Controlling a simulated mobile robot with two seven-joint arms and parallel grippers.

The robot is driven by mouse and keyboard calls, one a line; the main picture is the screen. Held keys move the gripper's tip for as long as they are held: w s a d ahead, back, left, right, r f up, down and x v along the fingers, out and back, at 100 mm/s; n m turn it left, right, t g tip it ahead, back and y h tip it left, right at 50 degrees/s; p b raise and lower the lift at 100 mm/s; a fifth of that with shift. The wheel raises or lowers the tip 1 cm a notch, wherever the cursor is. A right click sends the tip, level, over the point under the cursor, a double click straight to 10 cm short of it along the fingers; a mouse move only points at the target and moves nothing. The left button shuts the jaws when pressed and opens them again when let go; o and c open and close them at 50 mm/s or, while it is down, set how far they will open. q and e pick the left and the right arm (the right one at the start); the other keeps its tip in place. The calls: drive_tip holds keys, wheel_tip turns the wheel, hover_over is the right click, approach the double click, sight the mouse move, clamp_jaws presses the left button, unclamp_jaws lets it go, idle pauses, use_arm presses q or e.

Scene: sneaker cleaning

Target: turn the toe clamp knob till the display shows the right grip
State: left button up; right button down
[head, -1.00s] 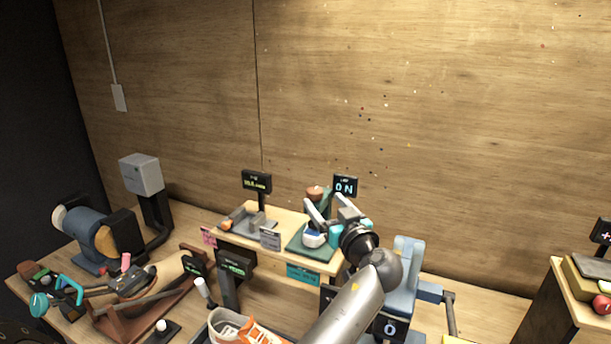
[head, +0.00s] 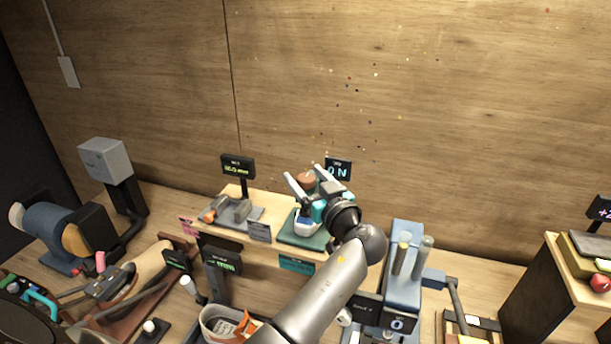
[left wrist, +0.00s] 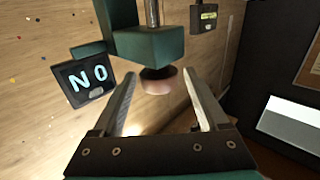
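The toe clamp is a teal device (head: 319,210) on a raised wooden shelf, with a white-and-blue toe piece (head: 305,226) under it. Its copper-brown knob (head: 306,179) is on top. The display (head: 338,170) behind it reads 0 N; it shows upside down in the left wrist view (left wrist: 84,80). My left gripper (head: 305,176) is open, with its fingers on either side of the knob. In the left wrist view the knob (left wrist: 158,82) lies between the open fingertips, with gaps visible on both sides. My right gripper is not in view.
Left of the clamp, a grey tool (head: 232,212) and another display (head: 238,167) stand on the shelf. An orange-and-grey sneaker (head: 228,325) is below, partly hidden by my arm. A blue device (head: 402,262) stands to the right. The wooden wall (head: 450,110) is close behind.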

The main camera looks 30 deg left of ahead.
use_arm(q)
clamp_jaws()
idle(0.4)
